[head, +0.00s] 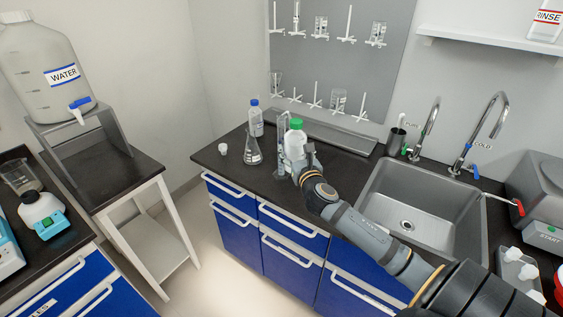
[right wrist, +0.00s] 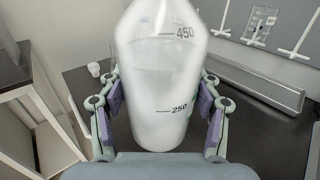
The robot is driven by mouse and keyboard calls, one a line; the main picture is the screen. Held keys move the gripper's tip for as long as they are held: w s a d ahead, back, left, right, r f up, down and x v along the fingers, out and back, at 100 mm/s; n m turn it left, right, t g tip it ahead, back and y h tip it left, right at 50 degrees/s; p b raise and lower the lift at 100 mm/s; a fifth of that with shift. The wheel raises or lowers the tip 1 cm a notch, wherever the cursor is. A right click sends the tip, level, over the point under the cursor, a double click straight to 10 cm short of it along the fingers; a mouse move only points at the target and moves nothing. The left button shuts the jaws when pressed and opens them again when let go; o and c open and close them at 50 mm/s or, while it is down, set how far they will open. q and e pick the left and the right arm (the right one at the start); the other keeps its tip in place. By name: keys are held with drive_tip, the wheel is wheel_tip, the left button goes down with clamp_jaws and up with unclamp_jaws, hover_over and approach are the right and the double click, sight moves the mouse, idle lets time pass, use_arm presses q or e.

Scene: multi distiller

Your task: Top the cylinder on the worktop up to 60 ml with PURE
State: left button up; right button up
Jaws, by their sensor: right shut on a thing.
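A clear measuring cylinder (head: 282,130) stands upright on the dark worktop (head: 225,158), just left of a bottle with a green cap (head: 294,142). My right gripper (head: 304,165) is shut around this bottle. In the right wrist view the gripper's purple pads (right wrist: 160,112) press on both sides of the pale bottle (right wrist: 158,85), which has marks 250 and 450. I cannot tell whether the bottle touches the worktop. The cylinder's liquid level is too small to read. A tap labelled PURE (head: 430,120) is at the sink's back left. My left gripper is not in view.
A conical flask (head: 253,150), a blue-capped bottle (head: 255,118) and a small white item (head: 222,148) stand left of the cylinder. The sink (head: 410,205) is at right, with a COLD tap (head: 490,125). A drying rack (head: 330,55) hangs behind. A WATER carboy (head: 45,55) is far left.

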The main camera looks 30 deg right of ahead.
drive_tip(key=c, duration=0.6)
drive_tip(key=shift+w+r+p, duration=0.1)
drive_tip(key=shift+r+p, duration=0.1)
drive_tip(key=shift+p, duration=0.15)
drive_tip(key=o, duration=0.9)
drive_tip(key=c, duration=1.2)
